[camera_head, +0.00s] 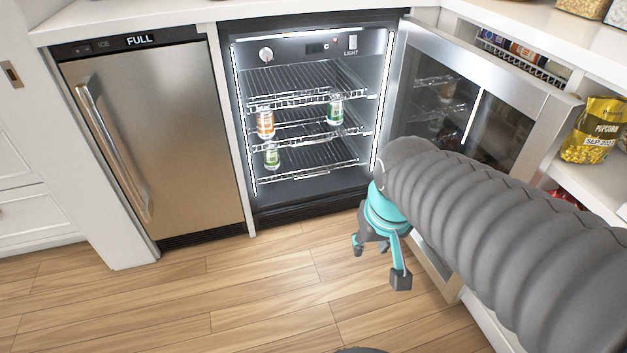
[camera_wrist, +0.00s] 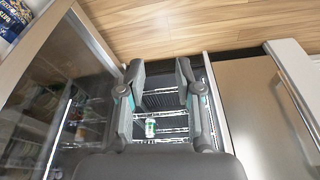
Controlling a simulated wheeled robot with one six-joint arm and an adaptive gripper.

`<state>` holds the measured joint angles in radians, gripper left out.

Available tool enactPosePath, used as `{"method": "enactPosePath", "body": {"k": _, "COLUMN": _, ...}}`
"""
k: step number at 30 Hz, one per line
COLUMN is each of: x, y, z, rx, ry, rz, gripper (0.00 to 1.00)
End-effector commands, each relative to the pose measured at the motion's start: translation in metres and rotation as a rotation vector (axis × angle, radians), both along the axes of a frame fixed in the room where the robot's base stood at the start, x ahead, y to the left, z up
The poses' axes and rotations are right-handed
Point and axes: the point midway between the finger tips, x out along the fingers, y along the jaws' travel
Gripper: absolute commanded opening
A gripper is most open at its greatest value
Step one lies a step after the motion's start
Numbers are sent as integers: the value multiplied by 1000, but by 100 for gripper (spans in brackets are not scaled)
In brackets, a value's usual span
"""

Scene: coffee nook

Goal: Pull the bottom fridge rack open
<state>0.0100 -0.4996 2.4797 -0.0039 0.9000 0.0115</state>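The bottom rack (camera_head: 318,170) is a wire shelf, the lowest of three in the lit, open fridge (camera_head: 310,198). It looks pushed in, and a green can (camera_head: 272,157) stands at its left front. My gripper (camera_head: 379,262) is in front of the fridge, low and to the right, near the open door, with its fingers pointing down. It is open and empty, apart from the rack. In the wrist view, the two fingers of my gripper (camera_wrist: 159,70) are spread, with wire racks and a can (camera_wrist: 150,128) showing between them.
The glass fridge door (camera_head: 455,95) stands open to the right, close to my arm. An orange can (camera_head: 265,124) and a green can (camera_head: 335,111) stand on the middle rack. A shut steel appliance (camera_head: 160,130) is at left. The wooden floor (camera_head: 250,290) in front is clear.

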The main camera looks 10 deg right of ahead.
Motion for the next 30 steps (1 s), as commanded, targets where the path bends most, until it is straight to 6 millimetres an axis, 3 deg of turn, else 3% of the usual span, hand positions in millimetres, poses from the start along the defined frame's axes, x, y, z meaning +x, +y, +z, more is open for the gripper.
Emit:
{"method": "enactPosePath", "body": {"k": 1, "x": 6, "y": -1, "z": -16, "rx": -1, "ry": 44, "rz": -2, "gripper": 34}}
{"method": "enactPosePath", "body": {"k": 8, "x": 42, "y": -8, "z": -66, "rx": -7, "ry": 168, "rz": -9, "gripper": 34}}
{"method": "enactPosePath", "body": {"k": 17, "x": 109, "y": -20, "z": -142, "rx": -15, "ry": 213, "rz": -63, "gripper": 34}}
{"method": "enactPosePath", "body": {"k": 30, "x": 220, "y": -37, "z": -286, "rx": 10, "ry": 119, "rz": -252, "gripper": 34}}
